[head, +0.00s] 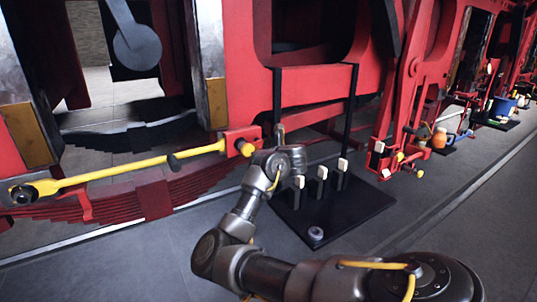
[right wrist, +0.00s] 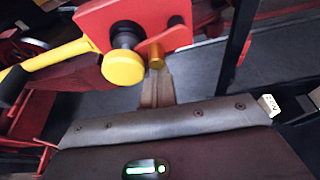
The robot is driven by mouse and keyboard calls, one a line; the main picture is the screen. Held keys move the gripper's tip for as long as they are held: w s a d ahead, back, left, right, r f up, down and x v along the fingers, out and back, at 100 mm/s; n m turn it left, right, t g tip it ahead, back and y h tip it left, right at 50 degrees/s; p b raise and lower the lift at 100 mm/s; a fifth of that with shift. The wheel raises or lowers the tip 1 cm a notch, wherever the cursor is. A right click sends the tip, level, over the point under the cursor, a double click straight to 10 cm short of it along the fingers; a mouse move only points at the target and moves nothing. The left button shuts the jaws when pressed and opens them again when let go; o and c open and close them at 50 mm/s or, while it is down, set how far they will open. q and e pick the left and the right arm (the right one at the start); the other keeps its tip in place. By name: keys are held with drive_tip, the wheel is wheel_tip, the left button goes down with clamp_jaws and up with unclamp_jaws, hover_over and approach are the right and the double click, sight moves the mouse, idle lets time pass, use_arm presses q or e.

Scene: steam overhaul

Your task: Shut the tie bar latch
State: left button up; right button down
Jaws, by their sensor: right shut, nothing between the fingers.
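The yellow tie bar (head: 120,170) runs up to the right along the red frame. Its right end lies at a red latch block (head: 236,136) with a round yellow knob (head: 245,148). The right wrist view shows the red block (right wrist: 140,25), the yellow knob (right wrist: 122,68) and a small brass-coloured pin (right wrist: 156,55) beside it. My right gripper (right wrist: 158,88) is shut and empty, its fingertips just below the brass pin. I cannot tell whether they touch it. In the head view my right gripper (head: 280,132) is just right of the knob. My left gripper is out of view.
A black stand (head: 335,212) with several white-tagged posts is on the floor to the right of my right forearm; its upright posts rise close to the gripper. Red levers (head: 405,110) hang further right. Clear grey floor (head: 450,220) lies at the right front.

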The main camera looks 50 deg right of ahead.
drive_tip(key=shift+r, duration=0.1)
idle(0.4)
wheel_tip(320, 180, down, 4)
drive_tip(key=f+b, duration=0.1)
drive_tip(key=b, duration=0.3)
drive_tip(key=r+p+v, duration=0.1)
drive_tip(key=p+v, duration=0.3)
drive_tip(key=v, duration=0.6)
drive_tip(key=shift+p, duration=0.3)
